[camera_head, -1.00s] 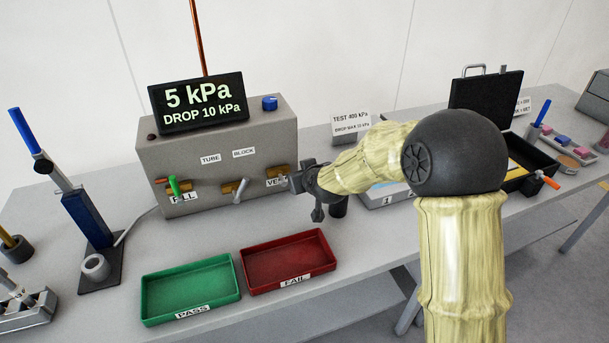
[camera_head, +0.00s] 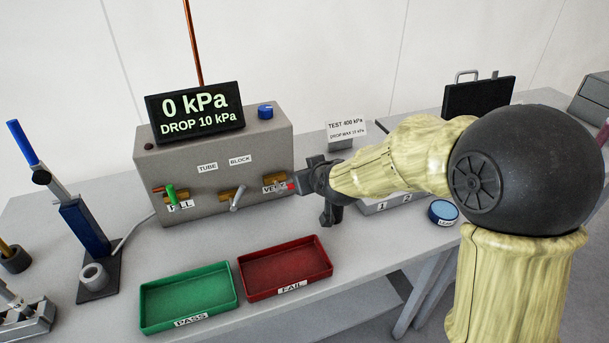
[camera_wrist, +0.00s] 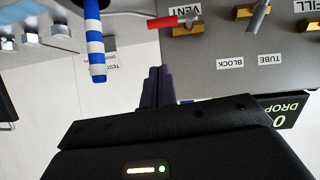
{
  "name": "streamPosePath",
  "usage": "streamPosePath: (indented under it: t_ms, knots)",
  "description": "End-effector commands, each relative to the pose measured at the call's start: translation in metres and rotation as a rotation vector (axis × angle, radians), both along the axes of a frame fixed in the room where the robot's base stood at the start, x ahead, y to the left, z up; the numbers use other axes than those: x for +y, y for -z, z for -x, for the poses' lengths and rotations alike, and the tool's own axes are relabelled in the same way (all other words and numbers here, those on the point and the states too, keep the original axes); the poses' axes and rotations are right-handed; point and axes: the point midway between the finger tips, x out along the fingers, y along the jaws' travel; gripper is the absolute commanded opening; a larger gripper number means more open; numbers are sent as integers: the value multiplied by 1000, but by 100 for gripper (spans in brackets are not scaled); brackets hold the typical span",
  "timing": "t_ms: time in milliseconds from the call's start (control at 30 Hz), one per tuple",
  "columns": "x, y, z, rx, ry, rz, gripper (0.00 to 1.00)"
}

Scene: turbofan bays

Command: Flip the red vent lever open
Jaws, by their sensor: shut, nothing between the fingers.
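The red vent lever (camera_wrist: 165,22) shows in the wrist view on a brass valve (camera_wrist: 190,28) beside the VENT label (camera_wrist: 186,11). Its handle lies sideways, pointing left in that upside-down view. In the head view only a small red part of it (camera_head: 291,187) shows, sticking out to the right beside the VENT label; my gripper hides the rest. My gripper (camera_head: 306,178) is at the right end of the grey test box (camera_head: 220,200). Its fingers (camera_wrist: 158,86) are shut and empty, apart from the lever in the wrist view. The display (camera_head: 196,112) reads 0 kPa.
A grey lever (camera_head: 238,197) and a green lever (camera_head: 171,194) sit left of the vent. The green PASS tray (camera_head: 190,312) and red FAIL tray (camera_head: 285,285) lie in front. A blue-and-white striped rod (camera_wrist: 95,40) is near my fingers in the wrist view.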

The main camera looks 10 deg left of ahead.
Motion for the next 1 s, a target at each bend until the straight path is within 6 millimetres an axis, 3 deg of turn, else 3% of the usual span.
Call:
streamPosePath:
  t_ms: [300,833,933,1000]
  knots:
    - [-14,-19,26,0,-6,1,0]
    - [-21,-20,26,5,4,4,0]
    - [-39,-18,28,42,32,20,0]
    - [-64,-15,34,92,71,41,0]
